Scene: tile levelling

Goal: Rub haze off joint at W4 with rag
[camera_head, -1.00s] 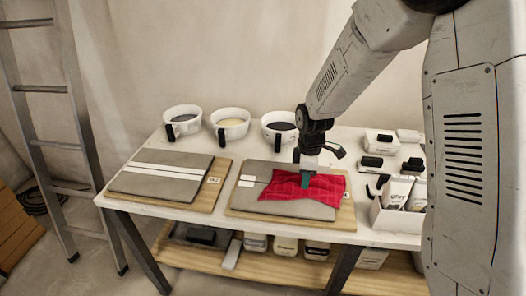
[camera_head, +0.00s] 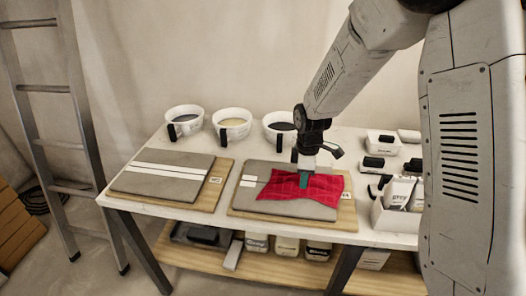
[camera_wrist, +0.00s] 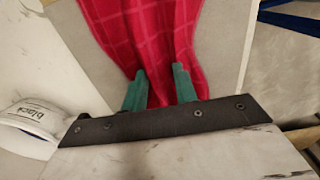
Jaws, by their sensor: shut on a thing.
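My gripper (camera_head: 304,179) is shut on the red checked rag (camera_head: 318,190), which lies spread over the right-hand tile board (camera_head: 240,203). In the wrist view, two green fingertips (camera_wrist: 160,88) pinch the near edge of the rag (camera_wrist: 150,35). The rag covers most of the joint between the grey tiles (camera_head: 290,208); a white stretch of joint (camera_head: 250,181) shows at its left. The label at the board's right edge is partly covered, and its full text cannot be read. Any haze under the rag is hidden.
Another tile board (camera_head: 165,178) with a white joint lies at the left. Three white tubs (camera_head: 232,124) stand along the back. A white box (camera_head: 397,218) with packets, and small containers, stand at the right. A ladder (camera_head: 60,130) stands left of the table.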

